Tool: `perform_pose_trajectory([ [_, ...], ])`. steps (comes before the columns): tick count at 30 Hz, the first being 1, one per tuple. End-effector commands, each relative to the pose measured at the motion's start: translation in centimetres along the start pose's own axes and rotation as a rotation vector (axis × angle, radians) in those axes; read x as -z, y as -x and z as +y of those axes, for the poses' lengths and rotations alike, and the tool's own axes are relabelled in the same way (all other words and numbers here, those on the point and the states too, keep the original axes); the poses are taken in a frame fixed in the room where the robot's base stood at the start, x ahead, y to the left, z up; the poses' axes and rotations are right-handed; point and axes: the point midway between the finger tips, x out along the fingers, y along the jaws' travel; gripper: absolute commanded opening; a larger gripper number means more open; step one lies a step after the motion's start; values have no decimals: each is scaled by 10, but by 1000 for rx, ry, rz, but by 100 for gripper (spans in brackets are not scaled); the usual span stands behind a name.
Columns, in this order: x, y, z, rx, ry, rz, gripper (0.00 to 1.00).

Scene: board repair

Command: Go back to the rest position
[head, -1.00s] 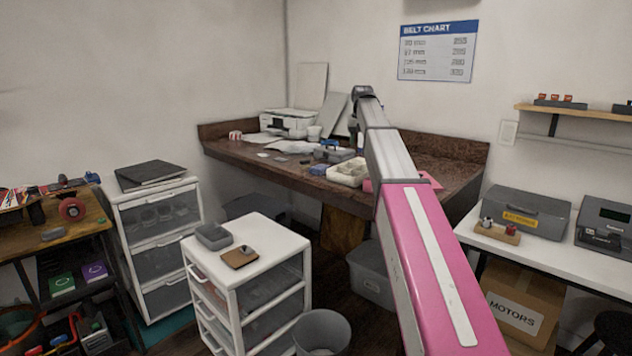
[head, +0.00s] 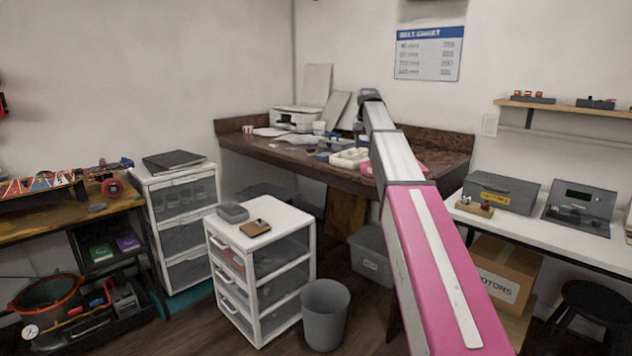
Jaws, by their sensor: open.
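My arm (head: 432,250), pink with a white stripe and grey outer links, stretches from the bottom of the head view up toward the brown workbench (head: 290,163) in the corner. My gripper is at the far end of the arm, behind the dark wrist joint (head: 370,95); its fingers are hidden or too small to make out, so I cannot see what is between them. The far links pass in front of the bench's right half and hide part of its top.
A white drawer unit (head: 280,214) and a grey bin (head: 325,312) stand left of my arm. A white table (head: 530,232) with a grey toolbox (head: 500,192) is at right, a box marked MOTORS (head: 502,273) and a black stool (head: 590,305) below. A skateboard bench (head: 50,230) is at left.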

Motion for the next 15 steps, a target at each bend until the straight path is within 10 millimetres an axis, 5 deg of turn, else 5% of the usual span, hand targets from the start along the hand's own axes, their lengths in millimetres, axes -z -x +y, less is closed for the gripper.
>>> perform_pose_trajectory([
  [15,-54,-92,0,0,0,-23,50],
])
